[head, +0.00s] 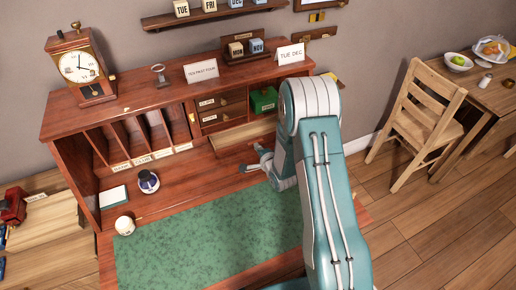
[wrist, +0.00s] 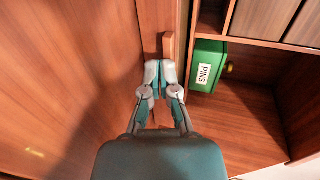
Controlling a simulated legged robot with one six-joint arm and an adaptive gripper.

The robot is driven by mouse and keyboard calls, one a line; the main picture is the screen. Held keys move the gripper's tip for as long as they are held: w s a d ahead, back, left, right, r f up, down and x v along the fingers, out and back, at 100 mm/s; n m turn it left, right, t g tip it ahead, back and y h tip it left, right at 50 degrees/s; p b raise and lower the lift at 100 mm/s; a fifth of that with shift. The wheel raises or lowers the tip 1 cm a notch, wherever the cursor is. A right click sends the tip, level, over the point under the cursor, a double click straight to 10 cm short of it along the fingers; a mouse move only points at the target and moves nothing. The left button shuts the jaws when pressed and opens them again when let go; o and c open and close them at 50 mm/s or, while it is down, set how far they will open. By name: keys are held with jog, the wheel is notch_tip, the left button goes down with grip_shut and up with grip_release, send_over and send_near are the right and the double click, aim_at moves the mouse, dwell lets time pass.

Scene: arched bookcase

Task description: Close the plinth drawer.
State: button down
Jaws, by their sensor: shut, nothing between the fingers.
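The plinth drawer (head: 243,134) appears pulled out below the small labelled drawers in the head view, its pale inside showing. The arm hides its right part. My gripper (head: 251,158) is in front of it, low over the desk. In the wrist view my gripper (wrist: 159,66) is shut and empty, its fingertips close to a lighter wooden piece (wrist: 168,45), perhaps a handle or edge of the drawer. I cannot tell whether they touch.
A green PINS box (head: 263,101) sits in the compartment above, and also shows in the wrist view (wrist: 206,66). A green mat (head: 210,240) covers the desk's front. An ink pot (head: 148,182) and a white ball-shaped thing (head: 125,225) stand at left. A chair (head: 420,120) is at right.

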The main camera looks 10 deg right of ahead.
aim_at(248, 136)
jog(key=w, duration=0.2)
jog(key=w+a, duration=0.1)
jog(key=w, duration=0.5)
jog(key=shift+w+a, duration=0.2)
jog(key=shift+a, duration=0.15)
jog(key=shift+w+r, duration=0.1)
jog(key=shift+w, duration=0.2)
